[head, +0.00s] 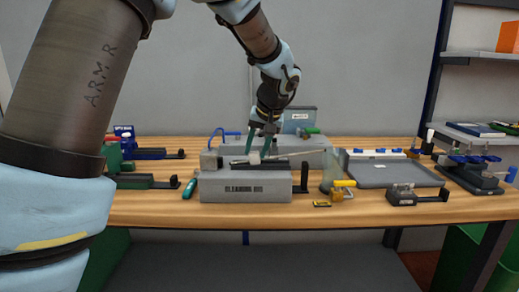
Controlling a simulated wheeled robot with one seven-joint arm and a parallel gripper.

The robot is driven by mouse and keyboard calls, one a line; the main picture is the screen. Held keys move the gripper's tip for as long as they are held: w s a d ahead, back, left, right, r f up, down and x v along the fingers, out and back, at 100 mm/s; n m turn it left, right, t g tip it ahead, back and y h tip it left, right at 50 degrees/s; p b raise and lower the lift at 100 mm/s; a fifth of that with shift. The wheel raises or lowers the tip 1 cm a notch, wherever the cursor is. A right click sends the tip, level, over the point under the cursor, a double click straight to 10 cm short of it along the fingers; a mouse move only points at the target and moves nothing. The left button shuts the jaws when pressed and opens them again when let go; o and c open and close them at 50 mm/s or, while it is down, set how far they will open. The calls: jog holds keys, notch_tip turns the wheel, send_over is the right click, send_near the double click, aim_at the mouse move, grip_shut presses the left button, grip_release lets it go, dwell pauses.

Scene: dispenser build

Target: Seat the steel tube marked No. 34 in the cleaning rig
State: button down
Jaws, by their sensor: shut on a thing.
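The cleaning rig (246,190) is a grey box with its name on the front, near the front edge of the wooden table. My gripper (259,151) reaches down from behind with teal fingers, just above the top of the rig. It is shut on a thin, light-coloured rod, the steel tube (275,157), which lies roughly level over the rig. The mark No. 34 is too small to read. I cannot tell whether the tube touches the rig's dark top fitting or hangs just above it.
A green-handled tool (190,187) lies left of the rig. A dark upright bracket (304,177) stands at its right end. Further right are a yellow-handled fixture (341,188), a grey tray (390,174) and a small dark device (403,195). Table front between these is partly clear.

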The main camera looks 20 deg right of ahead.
jog(key=shift+w+a+f, duration=0.1)
jog(key=shift+w+a, duration=0.25)
jog(key=shift+a, duration=0.4)
jog(key=shift+c, duration=2.2)
grip_release()
jog(key=shift+o, duration=0.4)
jog(key=shift+o, duration=1.2)
jog(key=shift+r, duration=0.2)
jog(key=shift+r+p, duration=2.15)
jog(key=shift+r, duration=1.25)
